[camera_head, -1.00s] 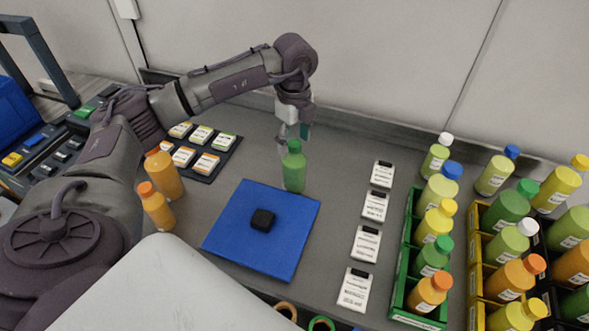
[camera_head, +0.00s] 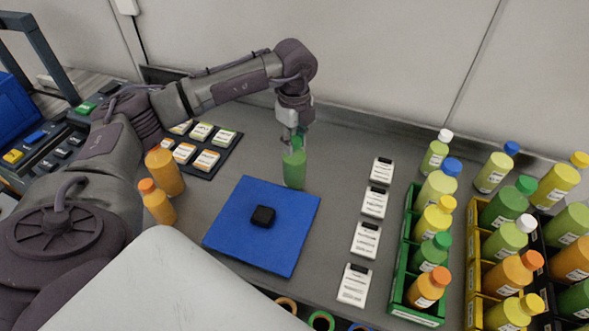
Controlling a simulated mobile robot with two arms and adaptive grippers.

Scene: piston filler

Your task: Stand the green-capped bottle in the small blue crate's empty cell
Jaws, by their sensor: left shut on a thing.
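The green-capped bottle (camera_head: 294,170), with a green body, stands upright on the grey table just behind the blue mat. My left gripper (camera_head: 295,137) comes down on it from above and is shut on it around the cap, which is mostly hidden by the fingers. The bottle seems to rest on the table. A blue box-like thing (camera_head: 14,105) is cut off at the left edge; I cannot tell whether it is the small blue crate, and no empty cell shows. My right gripper is not in view.
The blue mat (camera_head: 240,235) holds a small black block (camera_head: 263,215). Two orange bottles (camera_head: 165,172) stand left of it. White labelled boxes (camera_head: 366,240) line its right. A green crate (camera_head: 396,285) and a yellow crate (camera_head: 473,270) hold several bottles. A wall closes the back.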

